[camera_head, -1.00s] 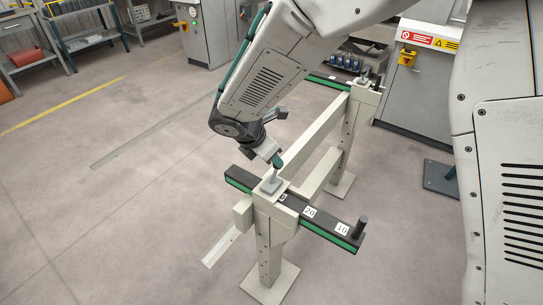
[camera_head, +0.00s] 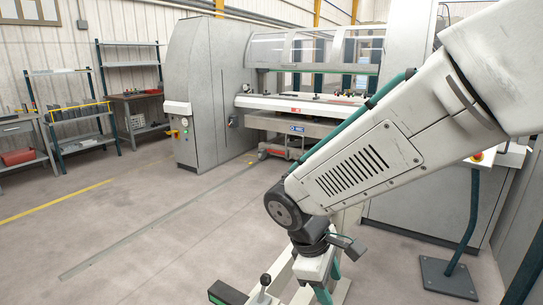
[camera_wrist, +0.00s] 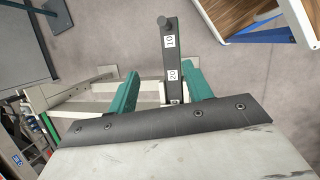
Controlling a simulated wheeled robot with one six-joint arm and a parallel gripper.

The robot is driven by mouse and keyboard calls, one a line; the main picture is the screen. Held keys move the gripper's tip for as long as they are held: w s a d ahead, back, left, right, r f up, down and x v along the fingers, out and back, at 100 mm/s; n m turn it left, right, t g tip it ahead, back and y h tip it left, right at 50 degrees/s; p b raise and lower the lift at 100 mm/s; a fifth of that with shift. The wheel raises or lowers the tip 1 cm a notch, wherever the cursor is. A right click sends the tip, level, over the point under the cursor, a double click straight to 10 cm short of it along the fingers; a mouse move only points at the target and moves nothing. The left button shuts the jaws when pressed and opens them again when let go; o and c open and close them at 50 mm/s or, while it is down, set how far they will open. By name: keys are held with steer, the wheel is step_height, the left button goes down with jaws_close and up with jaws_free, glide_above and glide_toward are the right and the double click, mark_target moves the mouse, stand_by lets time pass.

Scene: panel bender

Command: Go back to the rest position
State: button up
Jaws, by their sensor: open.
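My gripper (camera_wrist: 160,70) shows in the wrist view as two green fingers spread apart with nothing held between them. A dark gauge bar (camera_wrist: 171,60) with labels 10 and 20 lies below and beyond the fingers. In the head view my gripper (camera_head: 328,284) hangs at the bottom edge, partly cut off. It is just right of a small clamp lever (camera_head: 265,284) with a dark knob on the pale stand (camera_head: 285,281). The near dark end of the bar (camera_head: 226,292) shows there too. Whether the gripper touches the stand cannot be told.
The panel bender (camera_head: 300,110) stands behind, with a grey cabinet (camera_head: 213,95) at its left. Shelves (camera_head: 130,95) line the left wall. A post on a dark foot plate (camera_head: 447,278) is at right. A wood-topped table (camera_wrist: 235,15) shows in the wrist view. The left floor is clear.

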steer(key=s+d+r+m+y, duration=0.2)
steer(key=s+d+r+m, duration=0.3)
steer(key=s+d+m, duration=0.1)
steer(key=s+d+r+m+t+y, duration=0.1)
steer(key=s+d+r+m+y, duration=0.1)
steer(key=s+d+r+m, duration=0.3)
steer(key=s+d+m, duration=0.1)
steer(key=s+d, duration=0.3)
steer(key=shift+s+d+r+m, duration=0.15)
steer(key=shift+s+r+m, duration=0.15)
steer(key=shift+r, duration=0.1)
